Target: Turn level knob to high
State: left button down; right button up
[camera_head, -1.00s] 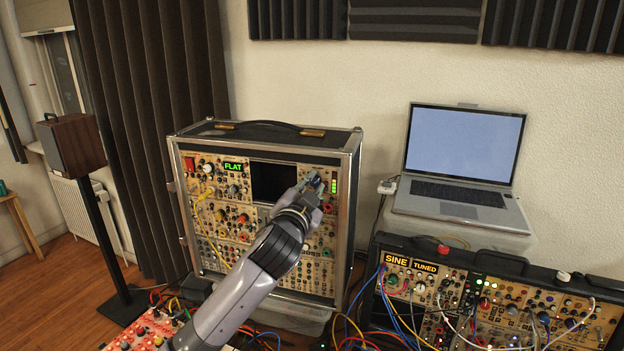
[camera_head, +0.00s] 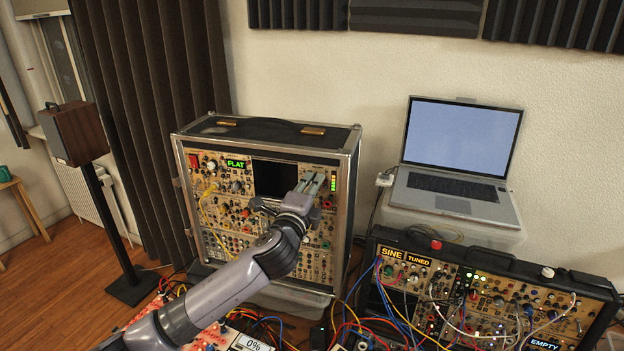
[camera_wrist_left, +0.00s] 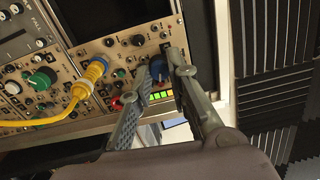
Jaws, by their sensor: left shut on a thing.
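The modular synth case (camera_head: 354,158) stands upright with its panel facing me. My left gripper (camera_head: 311,183) is at the panel's upper right, fingers pointing at it. My right gripper is not in view.
A yellow plug (camera_wrist_left: 92,72) with a cable and a red knob (camera_wrist_left: 116,103) are close to the fingers. A dark screen (camera_head: 273,178) is left of the gripper. A second synth case (camera_head: 480,305) with patch cables and a laptop (camera_head: 455,180) stand at right.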

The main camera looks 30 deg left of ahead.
pick_arm(q)
jog(key=shift+m+p, duration=1.55)
jog(key=shift+m, duration=1.45)
jog(key=shift+f, duration=0.1)
jog(key=c, duration=1.5)
grip_release()
jog(key=s, duration=0.4)
jog(key=s+d, duration=0.1)
jog(key=s, duration=0.3)
jog(key=s+d, duration=0.1)
jog(key=s, duration=0.3)
jog(key=shift+f, duration=0.1)
